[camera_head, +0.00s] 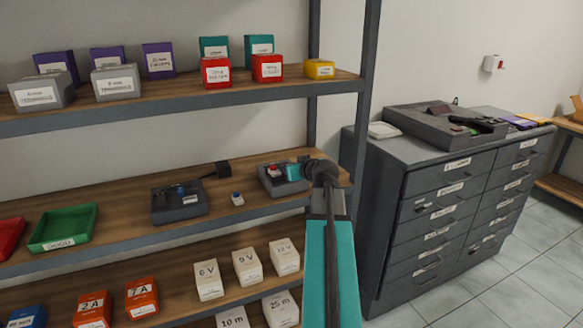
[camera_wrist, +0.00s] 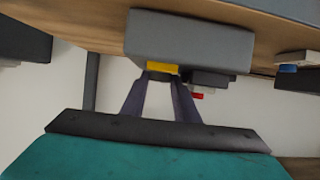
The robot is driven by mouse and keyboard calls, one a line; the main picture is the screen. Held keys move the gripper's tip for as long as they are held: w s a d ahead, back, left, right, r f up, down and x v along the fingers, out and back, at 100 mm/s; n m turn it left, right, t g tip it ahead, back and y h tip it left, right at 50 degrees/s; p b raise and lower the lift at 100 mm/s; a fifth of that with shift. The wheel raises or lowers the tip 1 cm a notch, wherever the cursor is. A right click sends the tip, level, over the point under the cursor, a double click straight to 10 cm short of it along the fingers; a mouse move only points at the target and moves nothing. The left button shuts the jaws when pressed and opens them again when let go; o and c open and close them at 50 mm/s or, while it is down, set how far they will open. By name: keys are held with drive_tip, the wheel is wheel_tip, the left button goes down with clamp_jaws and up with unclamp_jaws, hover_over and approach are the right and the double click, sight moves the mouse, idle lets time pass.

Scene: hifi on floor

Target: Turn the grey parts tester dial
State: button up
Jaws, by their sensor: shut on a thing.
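The grey parts tester (camera_head: 287,187) stands at the right end of the middle shelf, with a small red and white part on it. My gripper (camera_head: 279,171) is at its top, and my dark wrist covers its right side. In the wrist view, which looks upside down, the tester (camera_wrist: 190,40) is a grey box with a yellow piece at its edge. My gripper's two dark fingers (camera_wrist: 162,75) meet close by that yellow piece. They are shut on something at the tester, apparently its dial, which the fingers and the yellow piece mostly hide.
A dark device (camera_head: 180,203) and a small blue-topped block (camera_head: 237,199) are left of the tester. A green tray (camera_head: 63,228) lies farther left. The upper shelf (camera_head: 180,101) with boxes is overhead. Labelled boxes fill the lower shelf. A drawer cabinet (camera_head: 440,215) stands at right.

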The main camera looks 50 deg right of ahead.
drive_tip(key=shift+m+h, duration=0.5)
drive_tip(key=shift+h, duration=0.1)
drive_tip(key=shift+a, duration=0.1)
drive_tip(key=o, duration=0.8)
drive_tip(key=shift+n+y, duration=0.4)
drive_tip(key=shift+y, duration=0.1)
drive_tip(key=shift+d+b, duration=0.25)
drive_tip(key=shift+b, duration=0.05)
drive_tip(key=shift+d+n+t+y, duration=0.25)
drive_tip(key=shift+n+t+y, duration=0.15)
drive_tip(key=shift+n+y, duration=0.95)
drive_tip(key=shift+d+r+n+y+p, duration=0.15)
drive_tip(key=shift+n+y+p, duration=0.45)
drive_tip(key=shift+n+y, duration=0.4)
drive_tip(key=shift+d+f+n+y+p, duration=0.1)
drive_tip(key=shift+n+y+p, duration=0.6)
drive_tip(key=shift+y, duration=0.45)
drive_tip(key=shift+n+y, duration=0.35)
drive_tip(key=shift+y, duration=0.05)
